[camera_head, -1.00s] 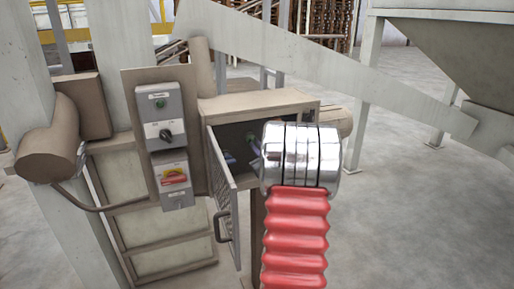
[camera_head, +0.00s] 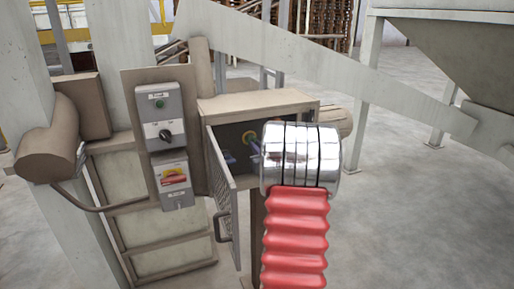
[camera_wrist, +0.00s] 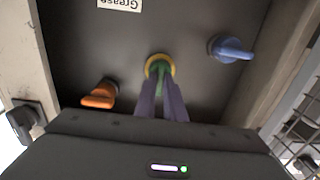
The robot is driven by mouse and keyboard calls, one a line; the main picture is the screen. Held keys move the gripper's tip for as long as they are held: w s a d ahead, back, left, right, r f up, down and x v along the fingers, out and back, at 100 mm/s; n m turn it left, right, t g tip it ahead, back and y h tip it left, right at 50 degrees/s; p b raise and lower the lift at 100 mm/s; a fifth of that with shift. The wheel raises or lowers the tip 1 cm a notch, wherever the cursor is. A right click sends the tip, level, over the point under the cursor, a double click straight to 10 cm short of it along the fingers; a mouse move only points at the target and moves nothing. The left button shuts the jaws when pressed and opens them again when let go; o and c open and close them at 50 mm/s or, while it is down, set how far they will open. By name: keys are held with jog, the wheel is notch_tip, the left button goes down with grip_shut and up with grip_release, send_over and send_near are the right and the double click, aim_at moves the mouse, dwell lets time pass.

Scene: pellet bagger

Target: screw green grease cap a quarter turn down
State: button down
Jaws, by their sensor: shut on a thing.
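The green grease cap (camera_wrist: 158,69) sits in a round yellow collar (camera_wrist: 161,57) on the dark back wall of the open box, in the wrist view. My gripper (camera_wrist: 161,82) has its two purple fingers shut on the cap, one on each side. The fingers hide part of the cap. The rest of my gripper is hidden there behind my own arm.
An orange handle (camera_wrist: 100,94) and a blue handle (camera_wrist: 232,48) flank the cap. A label (camera_wrist: 120,4) is above it. The box (camera_head: 262,101) has its mesh door (camera_head: 222,180) swung open. A switch panel (camera_head: 162,130) is to its left.

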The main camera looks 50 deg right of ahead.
jog(key=c, duration=2.1)
grip_release()
jog(key=shift+f, duration=0.4)
jog(key=shift+o, duration=1.3)
jog(key=shift+r, duration=0.25)
jog(key=shift+s+a, duration=0.1)
jog(key=shift+s, duration=0.05)
jog(key=v, duration=1.3)
jog(key=shift+s, duration=0.25)
jog(key=shift+a+f, duration=0.1)
